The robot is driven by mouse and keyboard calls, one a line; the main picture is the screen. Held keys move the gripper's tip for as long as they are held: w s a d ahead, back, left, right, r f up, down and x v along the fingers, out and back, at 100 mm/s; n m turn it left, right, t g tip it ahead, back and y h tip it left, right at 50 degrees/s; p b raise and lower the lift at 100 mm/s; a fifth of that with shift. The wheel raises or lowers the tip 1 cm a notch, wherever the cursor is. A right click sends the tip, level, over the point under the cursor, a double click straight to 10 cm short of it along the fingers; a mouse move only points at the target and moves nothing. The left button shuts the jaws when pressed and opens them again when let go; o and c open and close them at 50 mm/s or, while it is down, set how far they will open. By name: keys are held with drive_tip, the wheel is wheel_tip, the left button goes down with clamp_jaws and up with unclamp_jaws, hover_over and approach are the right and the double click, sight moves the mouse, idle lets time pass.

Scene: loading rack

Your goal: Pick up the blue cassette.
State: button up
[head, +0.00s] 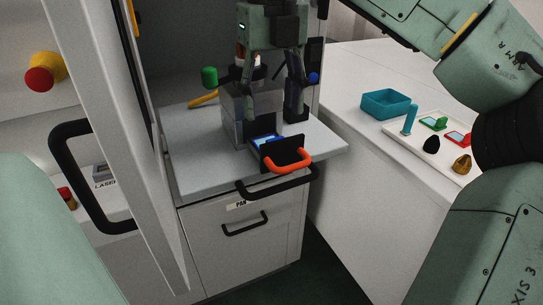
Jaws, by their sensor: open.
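The blue cassette (267,142) lies flat at the front of the pale grey shelf, beside a dark block with an orange handle (292,163). Only part of its blue top shows; the block hides its near side. My gripper (269,128) points down over the shelf, its fingers apart, one to each side of the space behind and above the cassette. Nothing shows held between the fingers. I cannot tell how far the fingertips are above the cassette.
A clear box and a green knob (209,76) are behind my gripper. The cabinet door (110,110) stands open at left. At right, a counter holds a teal bin (386,104) and a white tray (403,140) with several small coloured items.

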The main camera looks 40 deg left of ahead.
sight(275, 138)
drive_tip(key=f, duration=0.6)
drive_tip(key=shift+w+d+f+p, duration=0.1)
drive_tip(key=shift+w+f+p, duration=0.2)
drive_tip(key=shift+f, duration=0.1)
drive_tip(key=shift+c, duration=0.2)
drive_tip(key=c, duration=1.1)
